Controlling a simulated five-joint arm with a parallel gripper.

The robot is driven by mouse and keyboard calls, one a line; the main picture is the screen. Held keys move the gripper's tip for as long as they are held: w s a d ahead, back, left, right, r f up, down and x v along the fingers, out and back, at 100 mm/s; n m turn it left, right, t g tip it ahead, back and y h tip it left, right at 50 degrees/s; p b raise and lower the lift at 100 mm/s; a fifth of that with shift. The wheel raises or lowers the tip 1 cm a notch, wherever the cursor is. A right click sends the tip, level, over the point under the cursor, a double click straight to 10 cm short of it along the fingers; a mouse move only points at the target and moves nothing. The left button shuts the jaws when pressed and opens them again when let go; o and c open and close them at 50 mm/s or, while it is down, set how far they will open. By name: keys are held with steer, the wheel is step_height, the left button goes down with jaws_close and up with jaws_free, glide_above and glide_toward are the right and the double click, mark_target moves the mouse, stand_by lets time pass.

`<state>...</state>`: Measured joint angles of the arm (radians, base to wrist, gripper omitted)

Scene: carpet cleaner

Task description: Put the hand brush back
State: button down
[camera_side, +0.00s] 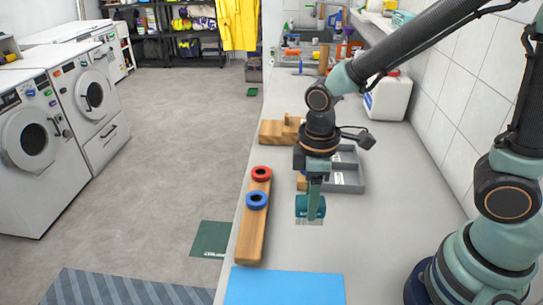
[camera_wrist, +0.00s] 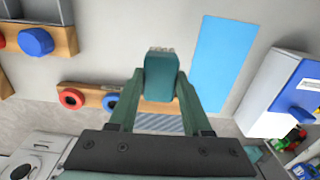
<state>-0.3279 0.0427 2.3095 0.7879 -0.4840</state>
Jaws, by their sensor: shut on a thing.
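My gripper (camera_side: 313,200) is shut on the teal hand brush (camera_side: 302,207) and holds it above the grey counter, to the right of the wooden board. The brush (camera_wrist: 160,78) is between my two fingers in the wrist view. Its pale bristles (camera_wrist: 160,49) show at the far end there and point down in the side view. A wooden board (camera_side: 251,236) with a red ring (camera_side: 261,173) and a blue ring (camera_side: 257,200) lies along the counter's left edge. A grey compartment tray (camera_side: 350,172) stands behind my gripper, partly hidden by it.
A light blue mat (camera_side: 284,287) lies at the counter's near end. A wooden block (camera_side: 279,131) and a white jug (camera_side: 389,98) stand farther back. A tiled wall (camera_side: 455,110) bounds the right. The counter (camera_side: 370,245) is clear right of the brush.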

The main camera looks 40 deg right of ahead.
steer(key=shift+f, duration=3.95)
steer(key=shift+f, duration=0.25)
steer(key=shift+c, duration=1.3)
jaws_free()
step_height(320, 180, up, 12)
steer(key=shift+r, duration=0.1)
steer(key=d+r+m+t, duration=0.5)
steer(key=d+r+m, duration=0.4)
steer(key=d+r, duration=0.1)
steer(key=shift+s+t, duration=0.25)
steer(key=shift+t, duration=0.05)
